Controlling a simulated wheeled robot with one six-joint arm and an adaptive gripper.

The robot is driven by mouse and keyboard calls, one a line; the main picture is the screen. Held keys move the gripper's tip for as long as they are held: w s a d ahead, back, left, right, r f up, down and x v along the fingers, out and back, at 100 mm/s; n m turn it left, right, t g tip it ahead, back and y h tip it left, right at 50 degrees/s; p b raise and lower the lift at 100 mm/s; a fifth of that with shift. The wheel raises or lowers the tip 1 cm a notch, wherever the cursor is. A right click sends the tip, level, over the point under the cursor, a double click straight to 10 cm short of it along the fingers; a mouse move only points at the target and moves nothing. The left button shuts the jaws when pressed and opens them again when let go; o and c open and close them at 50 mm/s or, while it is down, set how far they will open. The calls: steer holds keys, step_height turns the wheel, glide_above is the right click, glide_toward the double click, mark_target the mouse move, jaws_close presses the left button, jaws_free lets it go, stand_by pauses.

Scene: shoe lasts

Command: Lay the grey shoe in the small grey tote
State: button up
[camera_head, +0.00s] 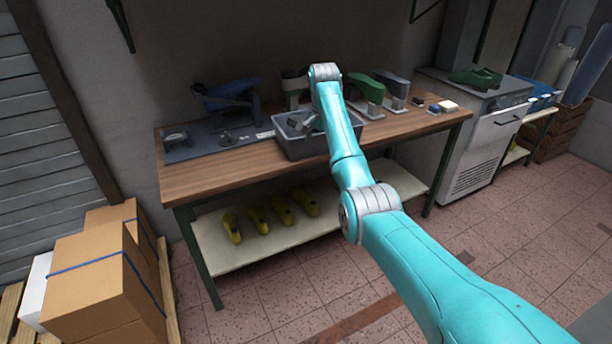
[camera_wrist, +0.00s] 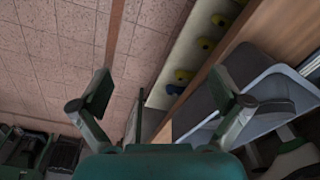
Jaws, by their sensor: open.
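The grey shoe (camera_head: 390,79) appears to be the grey shoe form upside down on a stand at the right of the bench, behind a green one. The small grey tote (camera_head: 310,151) stands at the front middle of the bench. In the wrist view, part of the tote (camera_wrist: 285,75) shows at the right. My gripper (camera_head: 303,122) is over the tote, left of the grey shoe and apart from it. In the wrist view my gripper (camera_wrist: 162,94) has its fingers spread with nothing between them. My arm and gripper hide part of the tote's inside.
A green shoe (camera_head: 366,87) on a stand is between the tote and the grey shoe. A blue machine (camera_head: 230,96) is at the bench's left. Several yellow lasts (camera_head: 281,211) lie on the lower shelf. Green shoes (camera_head: 470,79) lie on a cabinet at the right.

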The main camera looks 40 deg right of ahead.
steer(key=a+f+n, duration=0.2)
steer(key=a+f, duration=0.5)
steer(key=shift+f+n, duration=0.3)
steer(key=shift+f, duration=0.1)
